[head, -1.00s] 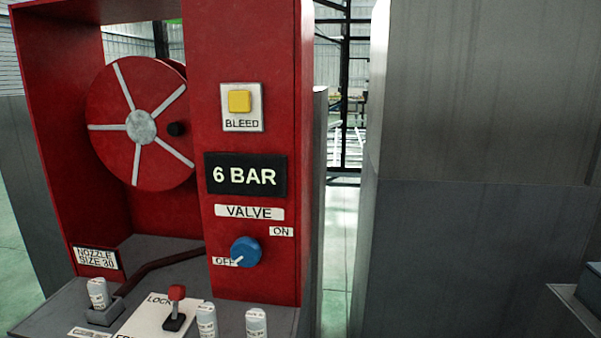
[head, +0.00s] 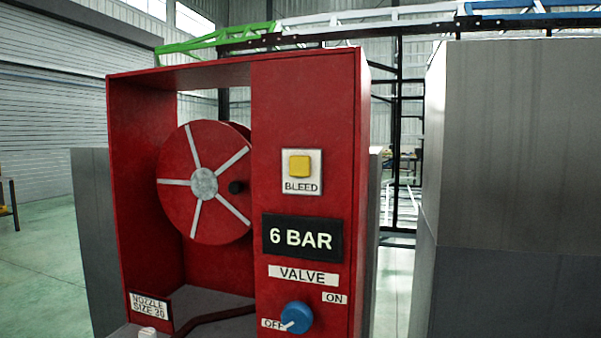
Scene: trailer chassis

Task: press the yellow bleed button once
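The yellow bleed button (head: 300,165) sits on a white plate labelled BLEED, high on the front of the red cabinet's (head: 262,110) right column. Below it a black display (head: 302,238) reads 6 BAR. Under that is the VALVE label with a blue knob (head: 297,317), whose white pointer is toward OFF. Neither of my grippers shows in the head view, and nothing covers the button.
A red hose reel (head: 204,184) with a dark handle sits in the cabinet's open left bay.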

